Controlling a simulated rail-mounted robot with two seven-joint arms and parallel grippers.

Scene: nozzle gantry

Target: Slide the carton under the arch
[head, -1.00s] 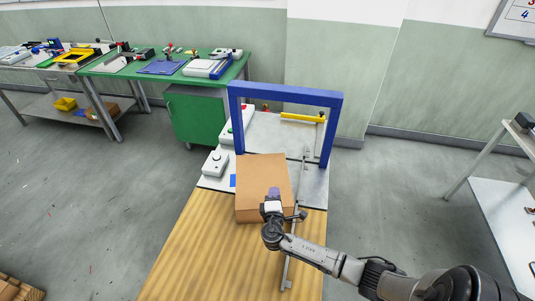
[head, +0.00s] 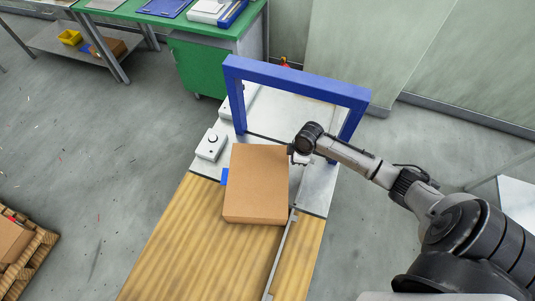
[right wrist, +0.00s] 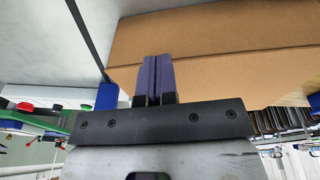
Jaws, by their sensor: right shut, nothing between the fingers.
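The brown closed carton (head: 257,180) lies flat on the table in front of the blue arch (head: 300,82), across the border between wood and grey metal surface. The arch spans the metal part behind it, its two posts apart from the carton. My right gripper (head: 291,153) is at the carton's right side near its far corner; its fingers are hard to make out there. In the right wrist view its purple fingers (right wrist: 155,78) are shut and empty, with the carton (right wrist: 215,50) right beyond them. I cannot tell whether they touch it. My left gripper is not in view.
A thin metal rail (head: 281,258) runs along the table to the right of the carton. A grey-white box with a knob (head: 211,145) stands left, near the arch. A blue patch (head: 224,177) shows at the carton's left edge. A green workbench (head: 203,65) stands behind.

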